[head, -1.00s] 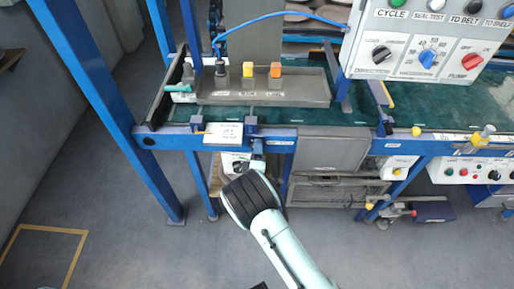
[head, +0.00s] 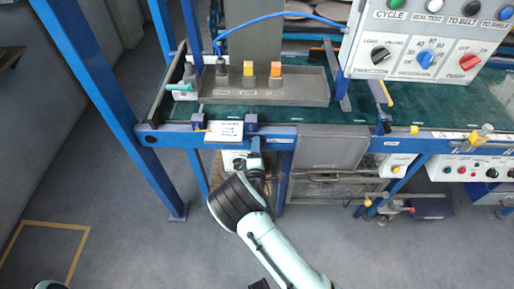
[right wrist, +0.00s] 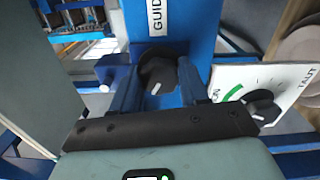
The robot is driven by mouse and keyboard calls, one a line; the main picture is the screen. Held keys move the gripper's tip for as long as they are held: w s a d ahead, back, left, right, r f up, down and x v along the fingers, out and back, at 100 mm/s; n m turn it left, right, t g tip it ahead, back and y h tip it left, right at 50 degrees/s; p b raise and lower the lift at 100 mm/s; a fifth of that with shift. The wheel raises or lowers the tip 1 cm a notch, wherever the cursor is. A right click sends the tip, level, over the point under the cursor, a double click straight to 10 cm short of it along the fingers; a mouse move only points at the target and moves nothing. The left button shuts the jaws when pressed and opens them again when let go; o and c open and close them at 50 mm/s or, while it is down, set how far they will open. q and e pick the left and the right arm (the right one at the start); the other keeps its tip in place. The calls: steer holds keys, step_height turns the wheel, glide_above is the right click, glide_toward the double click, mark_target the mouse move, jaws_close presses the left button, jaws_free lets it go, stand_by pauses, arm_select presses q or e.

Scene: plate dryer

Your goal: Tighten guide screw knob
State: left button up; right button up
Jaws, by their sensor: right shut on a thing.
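The guide screw knob (right wrist: 157,72) is black with a white mark, on a blue plate under a label reading "GUID", the rest cut off. My right gripper (right wrist: 158,88) has one finger on each side of the knob and is shut on it. In the head view my right gripper (head: 256,158) is at the blue front rail, just below the white label plate; the knob itself is hidden there. My left gripper is not in view.
A second black knob (right wrist: 262,106) on a white scale plate marked "TAUT" sits close to the right finger. The blue rail (head: 350,137) runs along the machine's front. A control panel (head: 425,45) stands upper right. Floor at lower left is mostly clear.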

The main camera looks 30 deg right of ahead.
steer(key=o, duration=1)
steer(key=shift+o, duration=0.2)
steer(key=v, duration=1.3)
steer(key=shift+s, duration=0.25)
